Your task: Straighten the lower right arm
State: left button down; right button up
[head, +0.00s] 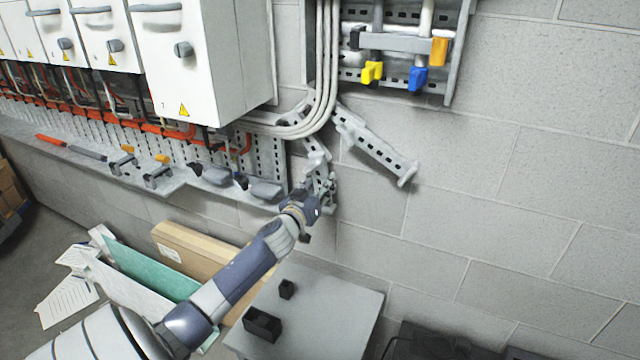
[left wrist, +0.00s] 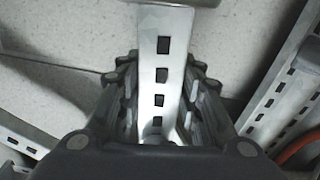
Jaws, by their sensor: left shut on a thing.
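A grey slotted metal arm (head: 318,172) hangs down the wall below the bend of the grey pipes. My left gripper (head: 322,193) is at its lower part, and its fingers partly hide it. In the left wrist view the slotted arm (left wrist: 162,65) runs between the fingers of my left gripper (left wrist: 158,100), which are shut on it. A second slotted arm (head: 375,148) slopes down to the right on the wall, apart from the gripper. My right gripper is in neither view.
White cabinets (head: 200,60) and a slotted ledge (head: 180,178) with clamps are at upper left. A panel with yellow and blue handles (head: 418,79) is above right. A grey table (head: 335,305) with two black boxes stands below; boards lean beside it. The wall at right is bare.

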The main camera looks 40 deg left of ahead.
pick_arm(q)
jog(key=n+p, duration=0.1)
jog(key=d+r+n+p, duration=0.1)
jog(key=n, duration=0.1)
jog(key=d+n+p, duration=0.1)
jog(key=shift+w+d+r+n, duration=0.15)
jog(key=shift+w+d+n, duration=0.1)
jog(key=shift+w+n, duration=0.15)
jog(key=shift+w+d+r+n+p, duration=0.15)
jog(key=shift+d+n+p, duration=0.15)
jog(key=shift+n+p, duration=0.35)
jog(key=c, duration=1.1)
grip_release()
jog(key=shift+d, duration=0.1)
jog(key=shift+s, duration=0.3)
jog(key=v, duration=1.1)
jog(key=shift+s, duration=0.25)
jog(key=shift+d, duration=0.15)
